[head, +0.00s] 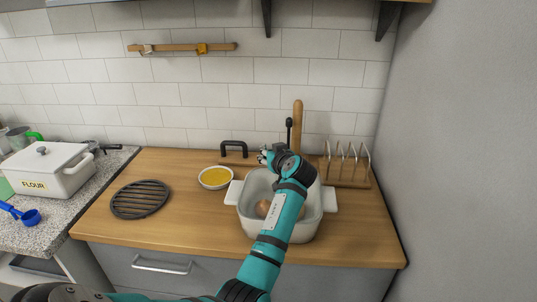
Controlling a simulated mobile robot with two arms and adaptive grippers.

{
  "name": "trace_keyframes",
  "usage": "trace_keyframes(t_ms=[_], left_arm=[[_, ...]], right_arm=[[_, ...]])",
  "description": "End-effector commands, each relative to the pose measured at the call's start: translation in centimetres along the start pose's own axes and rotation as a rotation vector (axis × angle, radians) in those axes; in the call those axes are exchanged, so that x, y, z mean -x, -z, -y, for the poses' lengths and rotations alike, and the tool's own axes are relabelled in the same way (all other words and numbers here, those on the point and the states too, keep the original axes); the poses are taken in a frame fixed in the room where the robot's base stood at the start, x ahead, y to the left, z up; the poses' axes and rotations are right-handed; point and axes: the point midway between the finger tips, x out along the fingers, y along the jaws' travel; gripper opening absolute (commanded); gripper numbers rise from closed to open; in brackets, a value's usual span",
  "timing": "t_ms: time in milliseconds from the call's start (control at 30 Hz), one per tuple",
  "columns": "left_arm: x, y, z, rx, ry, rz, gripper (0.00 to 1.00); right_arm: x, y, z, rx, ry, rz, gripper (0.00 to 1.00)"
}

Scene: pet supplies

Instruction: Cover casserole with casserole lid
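The white casserole (246,222) stands open on the wooden counter, with a handle on each side. Brown round food (262,208) shows inside it. My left arm crosses in front of the casserole and hides its middle. My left gripper (264,155) is at the far side of the casserole, near its back rim. Its fingers are small and partly hidden by the wrist, so I cannot tell whether they are open or hold anything. I cannot make out a separate casserole lid. My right gripper is not in view.
A black-handled wooden item (234,149), yellow-filled bowl (215,177) and black round trivet (140,199) are left of the casserole. A wire rack on wood (347,172) stands right. A lidded flour box (66,180) and blue scoop (31,216) are far left. The front-right counter is clear.

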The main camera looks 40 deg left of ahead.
Motion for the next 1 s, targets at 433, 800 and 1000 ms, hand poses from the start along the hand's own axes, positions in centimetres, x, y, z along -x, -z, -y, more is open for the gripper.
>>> trace_keyframes(t_ms=[433, 800, 1000], left_arm=[[-0.35, -0.85, 0.14, -0.007, 0.004, 0.012, 0.00], [-0.35, -0.86, 0.13, -0.007, 0.004, 0.012, 0.47], [-0.35, -0.86, 0.13, -0.007, 0.004, 0.012, 0.50]], right_arm=[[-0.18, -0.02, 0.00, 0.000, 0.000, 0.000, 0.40], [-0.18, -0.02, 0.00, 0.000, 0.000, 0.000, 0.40], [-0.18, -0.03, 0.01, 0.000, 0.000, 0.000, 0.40]])
